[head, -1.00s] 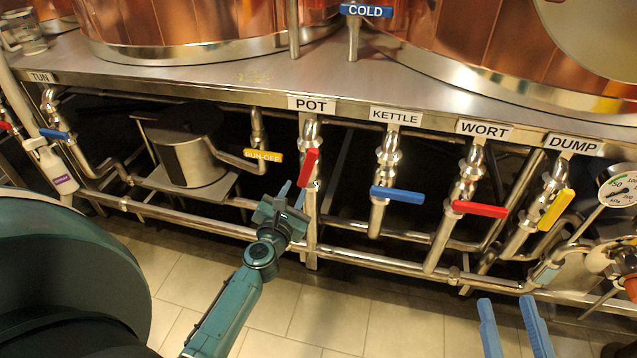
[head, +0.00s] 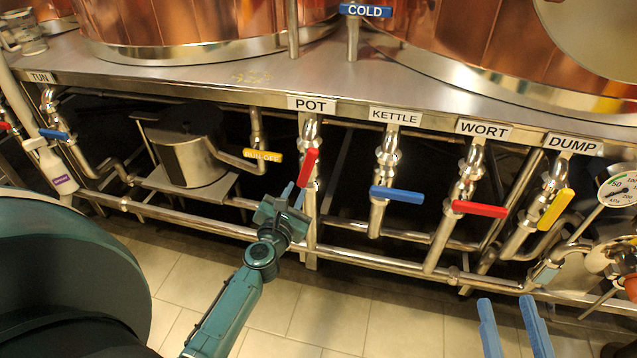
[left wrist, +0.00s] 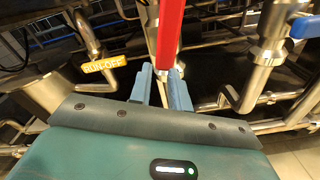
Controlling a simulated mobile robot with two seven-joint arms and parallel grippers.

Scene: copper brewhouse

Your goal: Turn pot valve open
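The pot valve's red handle (head: 309,167) hangs down at a slant below the POT label (head: 312,104). My left gripper (head: 294,197) is just below the handle's lower end, its blue fingers apart. In the left wrist view the red handle (left wrist: 170,35) comes down from the top to the fingertips (left wrist: 162,78). Its end appears close to the gap between them; I cannot tell whether it touches. My right gripper (head: 510,302) is open and empty at the lower right, well away from the valve.
A yellow run-off handle (head: 263,156) is left of the pot valve. The blue kettle handle (head: 397,195), red wort handle (head: 479,209) and yellow dump handle (head: 556,209) are to the right. A horizontal pipe (head: 365,259) runs low along the frame. The tiled floor in front is clear.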

